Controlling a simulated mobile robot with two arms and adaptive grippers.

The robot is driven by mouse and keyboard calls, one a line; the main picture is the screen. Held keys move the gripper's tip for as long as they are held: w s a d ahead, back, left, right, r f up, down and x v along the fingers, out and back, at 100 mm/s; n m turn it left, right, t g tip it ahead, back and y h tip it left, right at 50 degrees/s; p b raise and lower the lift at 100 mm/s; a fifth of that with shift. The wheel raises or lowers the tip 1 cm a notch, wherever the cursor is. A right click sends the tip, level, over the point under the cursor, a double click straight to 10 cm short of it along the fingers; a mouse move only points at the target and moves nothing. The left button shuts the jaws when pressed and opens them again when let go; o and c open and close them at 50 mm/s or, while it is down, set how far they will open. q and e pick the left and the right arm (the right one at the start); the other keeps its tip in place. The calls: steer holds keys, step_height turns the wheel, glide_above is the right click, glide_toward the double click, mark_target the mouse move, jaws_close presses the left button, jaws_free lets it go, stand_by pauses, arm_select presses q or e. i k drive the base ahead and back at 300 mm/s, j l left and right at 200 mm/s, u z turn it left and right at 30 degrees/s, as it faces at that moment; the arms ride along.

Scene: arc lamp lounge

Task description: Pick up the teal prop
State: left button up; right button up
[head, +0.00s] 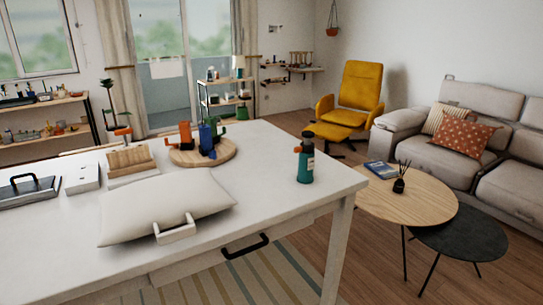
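The teal prop (305,167) stands upright near the right end of the white table (262,187). It is bottle-shaped, with a teal body, a pale band below the neck, and a dark top with an orange part on its left side. Nothing touches it and clear tabletop surrounds it. Neither of my grippers shows in the head view.
A round wooden board (226,152) with orange, blue and green items stands left of the prop. A pale cushion (150,208) and a white handle-shaped piece (175,231) lie nearer. A black handle (246,246) sticks out from the table's front. A coffee table (425,200) stands right.

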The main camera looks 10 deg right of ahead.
mark_target(307, 161)
steer(key=i+l+u, duration=0.3)
steer(key=l, duration=0.35)
steer(key=i+l+u, duration=0.15)
steer(key=l, duration=0.2)
steer(key=i+l+u, duration=0.15)
steer(key=l, duration=0.25)
steer(key=i+l+u, duration=0.15)
steer(key=l, duration=0.25)
